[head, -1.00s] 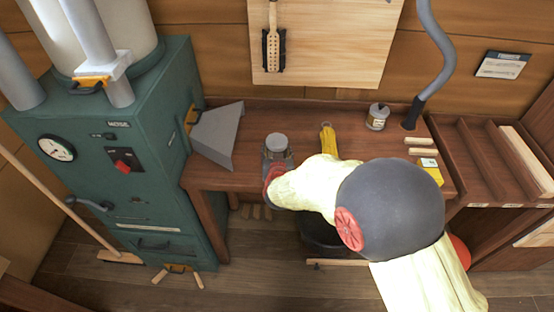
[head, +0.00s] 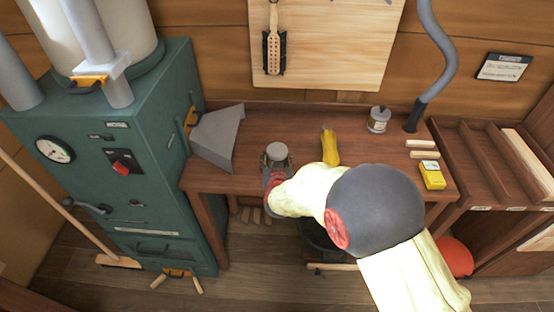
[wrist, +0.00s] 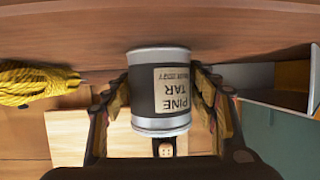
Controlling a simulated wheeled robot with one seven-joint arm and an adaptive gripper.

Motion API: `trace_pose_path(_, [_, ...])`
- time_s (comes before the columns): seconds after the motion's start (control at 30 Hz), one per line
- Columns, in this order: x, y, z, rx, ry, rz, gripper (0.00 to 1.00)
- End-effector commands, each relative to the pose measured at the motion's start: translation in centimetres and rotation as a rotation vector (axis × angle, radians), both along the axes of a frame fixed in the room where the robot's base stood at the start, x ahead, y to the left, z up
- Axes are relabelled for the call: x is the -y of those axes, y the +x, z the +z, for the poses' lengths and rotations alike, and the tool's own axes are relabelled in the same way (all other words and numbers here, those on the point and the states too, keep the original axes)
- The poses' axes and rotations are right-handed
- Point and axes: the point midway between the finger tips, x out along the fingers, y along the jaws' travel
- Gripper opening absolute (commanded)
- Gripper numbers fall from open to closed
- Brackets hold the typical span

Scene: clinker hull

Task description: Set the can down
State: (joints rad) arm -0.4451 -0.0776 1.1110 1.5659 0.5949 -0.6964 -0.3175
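The can is a dark cylinder with silver rims and a cream label reading "PINE TAR", upside down in the wrist view (wrist: 150,90). In the head view its grey lid (head: 277,150) shows over the left part of the wooden bench (head: 235,180). My gripper (wrist: 162,88) has a finger on each side of the can and is shut on it; in the head view my gripper (head: 277,160) is partly hidden by my forearm. The can looks upright and low over the bench. I cannot tell whether its base touches the wood.
A grey metal hood (head: 217,137) stands left of the can, beside the green stove (head: 150,190). Farther right are another can (head: 379,119), small wooden blocks (head: 422,148) and a yellow box (head: 432,175).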

Motion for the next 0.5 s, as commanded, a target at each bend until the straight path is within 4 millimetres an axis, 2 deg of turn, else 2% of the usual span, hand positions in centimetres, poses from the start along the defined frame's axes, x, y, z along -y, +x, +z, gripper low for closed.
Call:
trace_pose_path(0.2, [0.00,0.00,0.03,0.000,0.000,0.000,0.71])
trace_pose_path(0.5, [0.00,0.01,0.20,0.000,0.000,0.000,0.71])
